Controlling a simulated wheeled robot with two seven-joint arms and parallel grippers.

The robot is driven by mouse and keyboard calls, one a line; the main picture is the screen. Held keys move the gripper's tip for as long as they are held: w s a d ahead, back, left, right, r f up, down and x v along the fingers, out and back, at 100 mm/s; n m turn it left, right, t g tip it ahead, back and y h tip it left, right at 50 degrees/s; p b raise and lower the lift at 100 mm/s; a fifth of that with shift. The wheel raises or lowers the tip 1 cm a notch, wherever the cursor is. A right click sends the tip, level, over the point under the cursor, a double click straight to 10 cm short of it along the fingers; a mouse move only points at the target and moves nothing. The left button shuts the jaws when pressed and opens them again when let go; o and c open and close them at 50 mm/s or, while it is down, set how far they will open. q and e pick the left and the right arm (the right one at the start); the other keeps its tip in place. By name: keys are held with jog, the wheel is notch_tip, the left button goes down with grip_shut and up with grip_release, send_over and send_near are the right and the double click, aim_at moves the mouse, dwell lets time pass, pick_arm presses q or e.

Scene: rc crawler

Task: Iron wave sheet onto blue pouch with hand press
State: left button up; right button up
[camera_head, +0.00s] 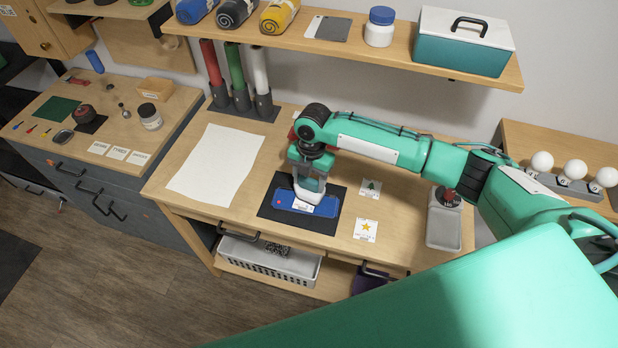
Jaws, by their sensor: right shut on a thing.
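The blue pouch (284,199) lies on a black mat (318,225) on the wooden bench. A small white sheet (304,207) lies on the pouch; its print is mostly covered, so I cannot confirm the wave. My right gripper (309,178) reaches down over the pouch and is shut on the pale hand press (308,192). The press is at the pouch and sheet, overlapping both in the picture; I cannot tell whether it touches them. The fingers hide much of the press. My left gripper is not in view.
A tree sheet (370,188) and a star sheet (365,230) lie right of the mat. A grey tray (443,229) stands at the bench's right, with a dark red-topped object (448,197) at its back. White paper (215,164) lies left. A shelf (400,62) hangs above.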

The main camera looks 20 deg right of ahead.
jog(key=shift+w+r+p, duration=0.1)
jog(key=shift+r+p, duration=3.1)
jog(key=shift+r, duration=0.75)
